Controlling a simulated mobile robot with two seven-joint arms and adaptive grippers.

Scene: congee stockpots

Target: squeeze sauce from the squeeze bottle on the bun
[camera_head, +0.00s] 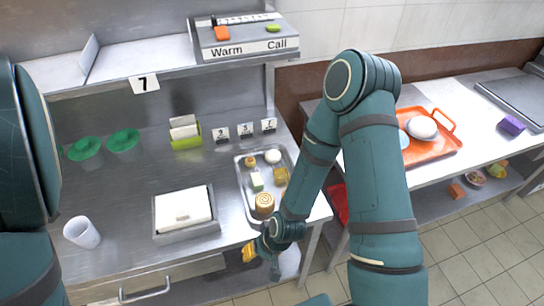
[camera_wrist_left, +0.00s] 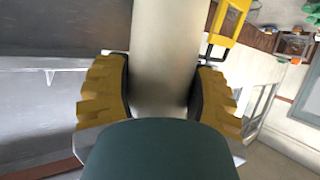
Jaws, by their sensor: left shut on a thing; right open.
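My left gripper (camera_wrist_left: 160,95) is shut on a smooth pale cylinder (camera_wrist_left: 164,60), which looks like the squeeze bottle. Its nozzle is not seen, and a dark teal part of mine covers the lower middle of the left wrist view. The left gripper is outside the head view. A round white bun (camera_head: 422,127) sits on the orange tray (camera_head: 440,152) on the right counter. My right gripper (camera_head: 260,258) is open and empty at the front edge of the left counter, low in the head view and far from the bun.
A metal tray (camera_head: 240,178) with several small food items stands beside my right arm. A white cup (camera_head: 82,233), a square container (camera_head: 183,211) and green bowls (camera_head: 124,140) stand on the left counter. A purple box (camera_head: 511,125) is right of the orange tray. A shelf hangs above.

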